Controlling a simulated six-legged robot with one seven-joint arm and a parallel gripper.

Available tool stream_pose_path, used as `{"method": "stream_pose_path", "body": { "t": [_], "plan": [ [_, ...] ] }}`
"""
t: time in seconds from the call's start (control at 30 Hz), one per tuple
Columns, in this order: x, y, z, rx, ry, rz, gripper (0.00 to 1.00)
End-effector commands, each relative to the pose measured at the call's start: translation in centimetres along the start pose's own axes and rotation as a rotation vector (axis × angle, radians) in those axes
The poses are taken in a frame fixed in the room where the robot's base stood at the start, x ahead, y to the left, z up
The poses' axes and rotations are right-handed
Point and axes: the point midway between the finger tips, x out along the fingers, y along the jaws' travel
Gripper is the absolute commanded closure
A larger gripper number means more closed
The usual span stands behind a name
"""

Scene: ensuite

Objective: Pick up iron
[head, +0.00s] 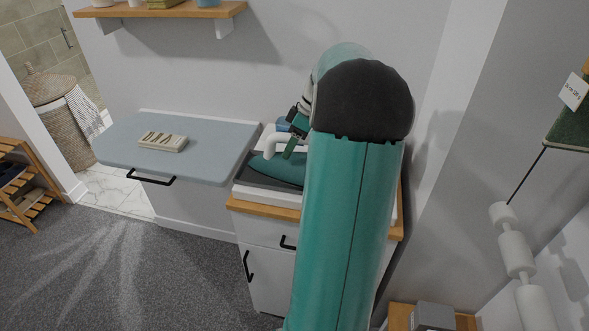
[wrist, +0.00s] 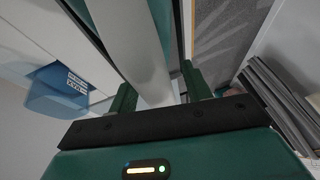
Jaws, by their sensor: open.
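The iron (head: 279,171) has a teal body and a white handle, and lies on a grey and white rest on top of a white cabinet. My gripper (head: 294,141) is at the iron's handle, partly hidden by my own arm in the head view. In the wrist view my gripper (wrist: 160,86) is open, with a green finger on either side of a pale bar that looks like the iron's handle (wrist: 138,40). Whether the fingers touch it I cannot tell. My arm hides the right part of the iron.
The cabinet's wooden top (head: 262,207) carries the rest. A light blue ironing board (head: 215,135) with a small lettered block (head: 163,142) adjoins it at left. A wall shelf (head: 165,12) hangs above. Carpet (head: 130,260) is clear at front left.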

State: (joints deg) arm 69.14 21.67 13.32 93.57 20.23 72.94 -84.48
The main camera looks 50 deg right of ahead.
Motion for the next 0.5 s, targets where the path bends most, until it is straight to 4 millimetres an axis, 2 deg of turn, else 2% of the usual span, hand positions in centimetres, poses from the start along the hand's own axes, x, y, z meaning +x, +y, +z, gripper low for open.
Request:
{"method": "stream_pose_path", "body": {
  "t": [0.5],
  "plan": [
    [0.43,0.09,0.17,-0.001,0.0,0.0,0.51]
  ]
}}
